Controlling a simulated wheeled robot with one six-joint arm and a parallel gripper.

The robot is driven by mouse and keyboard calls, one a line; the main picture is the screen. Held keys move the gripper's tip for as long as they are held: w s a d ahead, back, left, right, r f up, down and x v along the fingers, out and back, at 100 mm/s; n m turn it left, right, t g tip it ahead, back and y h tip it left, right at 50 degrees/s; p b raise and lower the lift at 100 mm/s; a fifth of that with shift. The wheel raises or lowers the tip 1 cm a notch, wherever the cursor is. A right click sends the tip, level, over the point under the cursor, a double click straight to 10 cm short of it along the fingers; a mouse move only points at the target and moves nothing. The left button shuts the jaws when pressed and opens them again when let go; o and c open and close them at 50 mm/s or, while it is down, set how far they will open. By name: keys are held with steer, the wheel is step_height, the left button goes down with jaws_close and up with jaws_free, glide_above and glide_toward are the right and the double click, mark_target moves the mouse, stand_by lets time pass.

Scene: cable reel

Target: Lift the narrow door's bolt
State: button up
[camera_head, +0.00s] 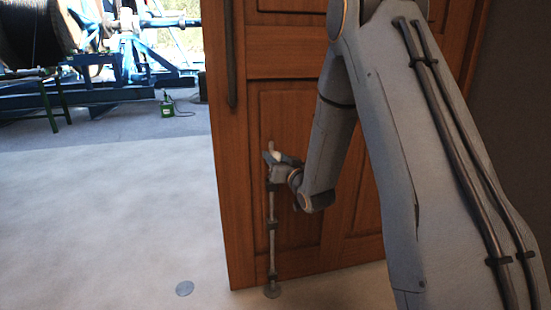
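The narrow door (240,215) is brown panelled wood and stands at the middle right of the head view. Its bolt (272,235) is a thin grey vertical rod in brackets, low along the door's left side. The rod's lower end reaches down to a round foot at the floor. My gripper (270,158) is at the bolt's upper end, at the end of my grey arm. The gripper is small here, and I cannot tell whether its fingers are closed on the bolt. My arm covers much of the door's middle and right.
A dark vertical handle (231,55) is on the door's upper left. A round grey disc (184,289) lies on the pale floor left of the door. A big cable reel (35,35), blue machinery and a small green object (167,107) stand farther back.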

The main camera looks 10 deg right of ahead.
jaws_close()
step_height(320, 180, up, 7)
steer(key=p, duration=0.4)
steer(key=shift+r+p, duration=0.2)
steer(key=shift+p, duration=0.1)
steer(key=shift+r, duration=0.15)
steer(key=shift+w, duration=0.1)
steer(key=o, duration=0.7)
jaws_free()
